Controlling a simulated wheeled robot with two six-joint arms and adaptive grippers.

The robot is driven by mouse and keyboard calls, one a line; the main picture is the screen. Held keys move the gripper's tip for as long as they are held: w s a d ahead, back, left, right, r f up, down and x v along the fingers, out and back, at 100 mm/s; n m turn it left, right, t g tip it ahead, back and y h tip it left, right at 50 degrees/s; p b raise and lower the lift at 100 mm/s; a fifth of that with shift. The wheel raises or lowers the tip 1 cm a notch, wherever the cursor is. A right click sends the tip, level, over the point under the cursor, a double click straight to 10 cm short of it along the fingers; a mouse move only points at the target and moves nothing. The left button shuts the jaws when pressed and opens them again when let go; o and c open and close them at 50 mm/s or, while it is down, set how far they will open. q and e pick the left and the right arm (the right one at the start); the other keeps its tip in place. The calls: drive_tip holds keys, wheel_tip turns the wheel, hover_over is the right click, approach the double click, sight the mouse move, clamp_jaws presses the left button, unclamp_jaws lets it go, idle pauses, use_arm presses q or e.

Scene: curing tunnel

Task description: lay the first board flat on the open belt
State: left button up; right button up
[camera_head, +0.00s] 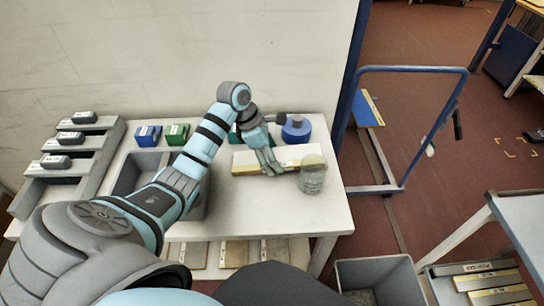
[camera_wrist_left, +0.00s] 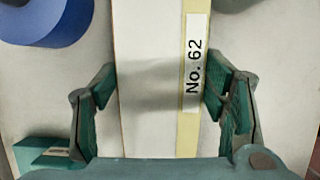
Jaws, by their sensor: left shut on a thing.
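A long pale board (camera_head: 245,161) with a yellow edge lies on the white table, at its right part in the head view. In the wrist view the board (camera_wrist_left: 150,125) runs between my fingers, with a label reading "No. 62" on its yellow-edged side. My left gripper (camera_head: 270,163) is shut on this board from above. It also shows in the left wrist view (camera_wrist_left: 162,105), one finger at each side of the board. I cannot tell whether the board is touching the table. My right gripper is not in view. I cannot make out an open belt.
A blue roll (camera_head: 296,130) stands behind the board and a translucent jar (camera_head: 313,177) at its right end. Blue (camera_head: 148,135) and green (camera_head: 177,134) boxes and a grey rack (camera_head: 75,165) are left. A blue-framed trolley (camera_head: 405,70) stands right; more boards (camera_head: 490,282) lie lower right.

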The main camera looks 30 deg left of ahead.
use_arm(q)
drive_tip(key=shift+f, duration=0.15)
drive_tip(key=o, duration=1.5)
drive_tip(key=shift+w+f, duration=0.15)
drive_tip(key=shift+w, duration=0.05)
drive_tip(key=o, duration=0.4)
drive_tip(key=shift+w+a+f, duration=0.1)
drive_tip(key=shift+w+a, duration=0.05)
drive_tip(key=shift+w, duration=0.1)
drive_tip(key=shift+c, duration=0.2)
drive_tip(key=shift+s, duration=0.15)
drive_tip(key=shift+r, duration=0.45)
drive_tip(key=v, duration=1)
drive_tip(key=shift+p, duration=0.4)
drive_tip(key=shift+o, duration=0.5)
drive_tip(key=p+v, duration=0.2)
drive_tip(key=v, duration=0.1)
drive_tip(key=shift+s+r+p, duration=0.15)
drive_tip(key=shift+r+p, duration=0.15)
drive_tip(key=shift+p, duration=0.1)
drive_tip(key=x, duration=1.4)
drive_tip(key=shift+f, duration=0.35)
drive_tip(key=c, duration=1.5)
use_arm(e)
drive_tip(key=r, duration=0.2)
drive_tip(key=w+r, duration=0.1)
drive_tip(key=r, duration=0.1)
